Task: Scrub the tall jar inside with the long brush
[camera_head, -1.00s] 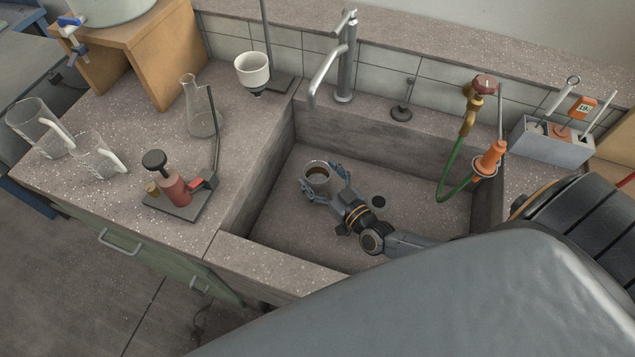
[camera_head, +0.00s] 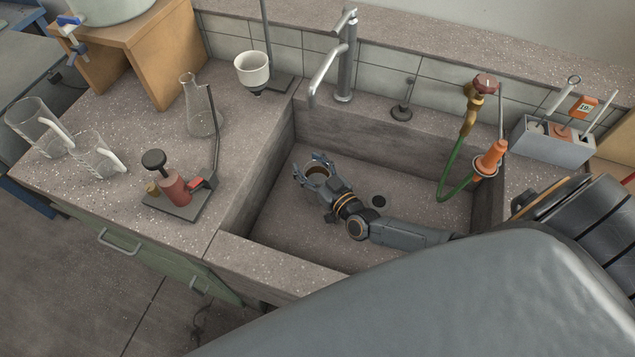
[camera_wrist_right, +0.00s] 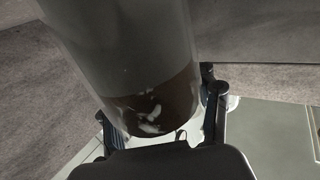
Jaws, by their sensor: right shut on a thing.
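The tall jar (camera_head: 318,177) is in the sink, held by my right gripper (camera_head: 315,168). My left gripper is in neither view.
The sink (camera_head: 420,215) has a dark drain hole and high walls around the arm. A tall tap (camera_head: 345,60) stands behind it, a green hose (camera_head: 452,165) hangs at right. The grey holder (camera_head: 550,143) stands beyond. Glass jugs and a flask (camera_head: 203,115) stand on the left bench.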

